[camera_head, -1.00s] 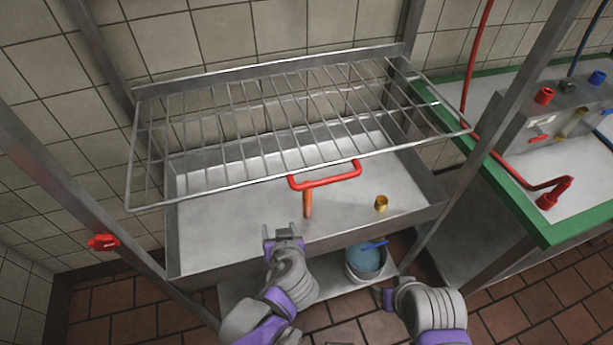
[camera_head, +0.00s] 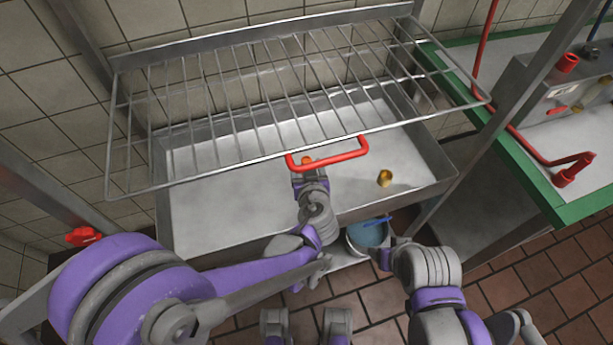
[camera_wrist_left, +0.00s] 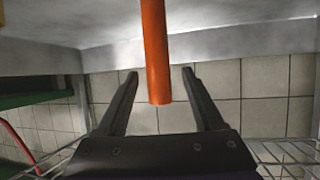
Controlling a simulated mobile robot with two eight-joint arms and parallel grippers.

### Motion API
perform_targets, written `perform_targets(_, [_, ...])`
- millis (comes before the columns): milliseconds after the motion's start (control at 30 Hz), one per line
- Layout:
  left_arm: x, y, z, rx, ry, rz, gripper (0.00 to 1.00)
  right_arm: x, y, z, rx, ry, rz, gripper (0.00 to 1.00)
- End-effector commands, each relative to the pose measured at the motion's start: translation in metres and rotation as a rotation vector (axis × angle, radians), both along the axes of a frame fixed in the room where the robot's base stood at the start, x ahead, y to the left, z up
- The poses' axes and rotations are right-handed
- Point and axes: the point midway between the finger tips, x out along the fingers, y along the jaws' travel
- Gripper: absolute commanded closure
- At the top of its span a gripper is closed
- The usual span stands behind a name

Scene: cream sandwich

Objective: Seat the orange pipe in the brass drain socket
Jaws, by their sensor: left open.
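The orange pipe (camera_head: 307,160) stands in the steel basin, mostly hidden behind my left gripper in the head view. In the left wrist view the orange pipe (camera_wrist_left: 156,50) runs down from the top edge, its free end between the fingers. My left gripper (camera_head: 306,170) is open, with one finger on each side of the pipe in the left wrist view (camera_wrist_left: 159,76); a gap shows on both sides. The brass drain socket (camera_head: 385,178) is on the basin floor, right of the pipe. My right gripper (camera_head: 384,259) is low near the bucket; its jaws are unclear.
A blue-filled bucket (camera_head: 366,236) stands below the basin's front. A green-edged counter (camera_head: 530,185) is at the right. The basin floor around the socket is clear.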

Motion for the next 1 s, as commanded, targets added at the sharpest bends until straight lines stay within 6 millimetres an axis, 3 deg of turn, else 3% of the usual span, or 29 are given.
perform_targets(200, [0.03, 0.003, -0.011, 0.0, 0.0, 0.002, 0.31, 0.0, 0.0, -0.003, 0.0, 0.001, 0.0, 0.36])
perform_targets(433, [0.032, 0.003, -0.012, 0.0, 0.0, 0.0, 0.31, 0.0, 0.0, -0.003, 0.0, 0.001, 0.0, 0.36])
perform_targets(800, [0.032, 0.003, -0.011, 0.0, 0.0, 0.0, 0.97, 0.0, 0.0, -0.003, 0.0, 0.001, 0.0, 0.36])
perform_targets(1000, [0.031, 0.003, -0.011, 0.0, 0.0, 0.0, 1.0, 0.0, 0.0, -0.003, 0.0, 0.001, 0.0, 0.36])
